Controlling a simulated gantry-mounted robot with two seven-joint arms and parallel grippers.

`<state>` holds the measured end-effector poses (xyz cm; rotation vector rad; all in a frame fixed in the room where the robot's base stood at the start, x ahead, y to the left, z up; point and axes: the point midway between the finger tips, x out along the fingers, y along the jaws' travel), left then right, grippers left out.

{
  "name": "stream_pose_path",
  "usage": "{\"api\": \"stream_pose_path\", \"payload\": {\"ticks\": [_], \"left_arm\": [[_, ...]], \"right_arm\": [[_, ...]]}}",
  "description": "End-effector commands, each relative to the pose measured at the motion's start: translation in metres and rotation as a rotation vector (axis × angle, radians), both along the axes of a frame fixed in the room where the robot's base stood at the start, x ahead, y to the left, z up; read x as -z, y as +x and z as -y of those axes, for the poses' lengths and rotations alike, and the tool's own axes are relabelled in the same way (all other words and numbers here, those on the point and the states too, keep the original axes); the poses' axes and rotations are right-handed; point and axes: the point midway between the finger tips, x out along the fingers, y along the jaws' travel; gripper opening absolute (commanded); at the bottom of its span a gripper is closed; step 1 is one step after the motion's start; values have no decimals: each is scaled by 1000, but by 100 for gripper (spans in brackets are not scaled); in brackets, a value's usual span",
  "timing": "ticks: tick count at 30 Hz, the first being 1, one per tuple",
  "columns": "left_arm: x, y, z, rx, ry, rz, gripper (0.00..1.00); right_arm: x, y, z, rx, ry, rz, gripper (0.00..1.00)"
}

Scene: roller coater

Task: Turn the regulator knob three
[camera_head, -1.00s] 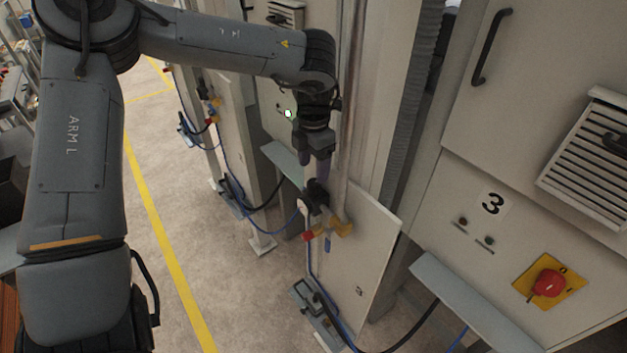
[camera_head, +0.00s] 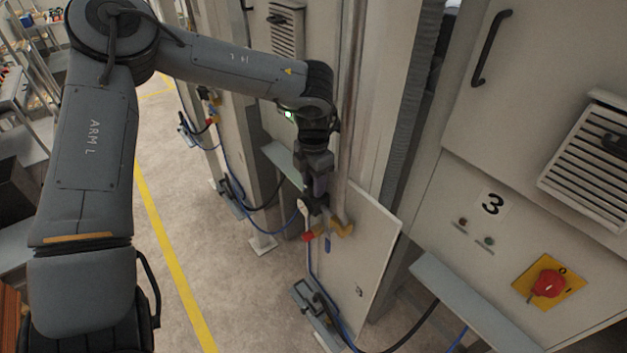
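My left gripper (camera_head: 319,189) points down from above, right at the top of the regulator. My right gripper is out of view.
A large cabinet labelled 3 (camera_head: 492,204) stands at the right, with a red rotary switch (camera_head: 548,283) on a yellow plate. A vertical metal post (camera_head: 355,100) rises close behind my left wrist. Another regulator (camera_head: 209,112) hangs farther back.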

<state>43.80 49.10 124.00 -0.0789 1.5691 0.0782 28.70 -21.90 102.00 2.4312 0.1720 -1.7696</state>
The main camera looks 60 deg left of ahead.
Motion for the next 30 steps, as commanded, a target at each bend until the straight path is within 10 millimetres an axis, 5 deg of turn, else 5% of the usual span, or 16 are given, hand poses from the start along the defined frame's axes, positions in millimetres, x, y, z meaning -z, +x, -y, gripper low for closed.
{"api": "stream_pose_path", "payload": {"ticks": [5,21,30], "left_arm": [[0,0,0,0,0,0,9],[0,1,1,-394,1,0,9],[-1,1,1,-411,0,0,9]], "right_arm": [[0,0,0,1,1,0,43],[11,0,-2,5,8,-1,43],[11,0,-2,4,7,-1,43]]}}
